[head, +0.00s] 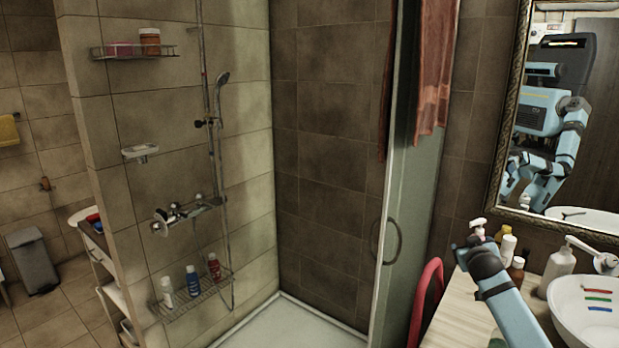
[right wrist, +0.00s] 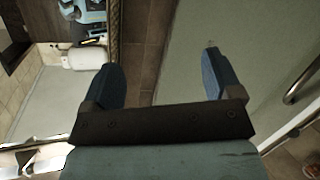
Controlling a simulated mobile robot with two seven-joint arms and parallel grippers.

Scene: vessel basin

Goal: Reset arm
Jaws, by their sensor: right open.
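My right arm comes in from the lower right in the head view, over the washstand counter. Its gripper (head: 466,244) is raised above the counter's left part, beside several bottles. In the right wrist view the gripper (right wrist: 157,66) shows two blue fingers spread wide apart with nothing between them. Behind the fingers are dark tiles and a pale glass panel (right wrist: 250,60). My left gripper is not in direct view. A mirror (head: 545,150) at the right reflects part of my body.
A white basin (head: 570,310) with coloured items inside stands at the right, near a soap dispenser (head: 560,268). A red chair (head: 427,300) stands left of the counter (head: 455,325). The glass shower door (head: 405,220) and tiled shower lie further left. A bin (head: 33,262) stands far left.

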